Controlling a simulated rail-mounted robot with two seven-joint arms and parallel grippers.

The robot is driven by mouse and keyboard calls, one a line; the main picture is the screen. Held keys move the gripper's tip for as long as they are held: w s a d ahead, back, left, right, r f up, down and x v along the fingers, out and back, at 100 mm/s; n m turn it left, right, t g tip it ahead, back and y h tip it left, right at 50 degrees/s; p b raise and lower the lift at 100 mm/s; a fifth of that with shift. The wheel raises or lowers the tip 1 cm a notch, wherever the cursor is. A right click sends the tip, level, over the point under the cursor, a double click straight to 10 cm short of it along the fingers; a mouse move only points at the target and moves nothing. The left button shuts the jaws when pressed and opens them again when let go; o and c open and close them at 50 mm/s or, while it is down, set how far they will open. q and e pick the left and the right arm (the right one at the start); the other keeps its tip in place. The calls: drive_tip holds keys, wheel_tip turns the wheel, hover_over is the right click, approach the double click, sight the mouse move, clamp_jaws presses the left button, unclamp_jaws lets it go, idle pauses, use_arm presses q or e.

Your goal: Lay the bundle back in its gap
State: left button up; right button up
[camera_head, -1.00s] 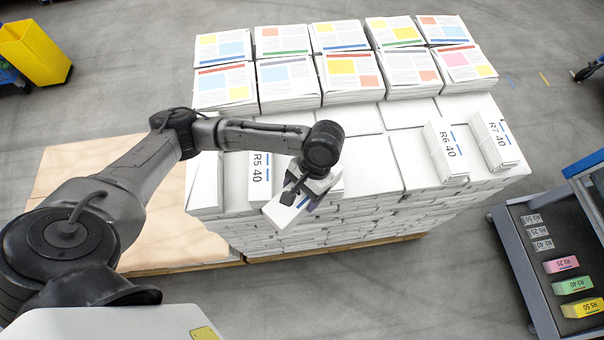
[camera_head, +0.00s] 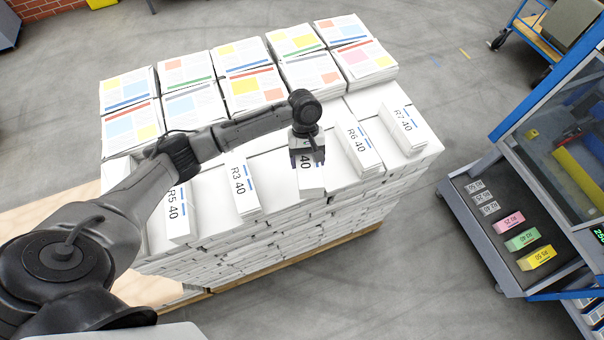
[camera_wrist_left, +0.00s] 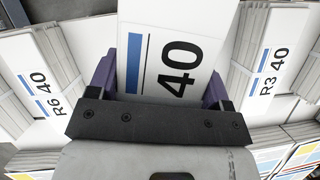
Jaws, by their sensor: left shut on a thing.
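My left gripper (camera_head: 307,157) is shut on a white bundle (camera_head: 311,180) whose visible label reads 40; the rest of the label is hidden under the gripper. The bundle is over the near part of the stack, between the R3 40 bundle (camera_head: 240,188) and the R6 40 bundle (camera_head: 358,145). In the left wrist view the held bundle (camera_wrist_left: 172,50) lies between the purple fingers (camera_wrist_left: 160,82), with R6 40 (camera_wrist_left: 40,95) on the left and R3 40 (camera_wrist_left: 268,78) on the right. I cannot tell whether it touches the stack. My right gripper is not in view.
The R5 40 bundle (camera_head: 176,212) and R7 40 bundle (camera_head: 403,128) lie at the row's ends. Colour-printed newspaper piles (camera_head: 190,104) fill the stack's back. Floor between is clear.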

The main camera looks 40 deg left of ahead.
use_arm(q)
drive_tip(key=w+a+n, duration=0.1)
drive_tip(key=a+f+n, duration=0.1)
drive_tip(key=w+a+n, duration=0.1)
drive_tip(key=a, duration=0.1)
drive_tip(key=shift+w+f+t+h, duration=0.3)
drive_tip(key=shift+t, duration=0.1)
drive_tip(key=shift+r+p, duration=0.15)
drive_tip(key=shift+p, duration=0.85)
drive_tip(key=shift+f+b, duration=1.5)
drive_tip(key=shift+f, duration=2.5)
drive_tip(key=shift+d+f+b, duration=0.1)
drive_tip(key=shift+f+b, duration=0.25)
drive_tip(key=shift+f, duration=0.35)
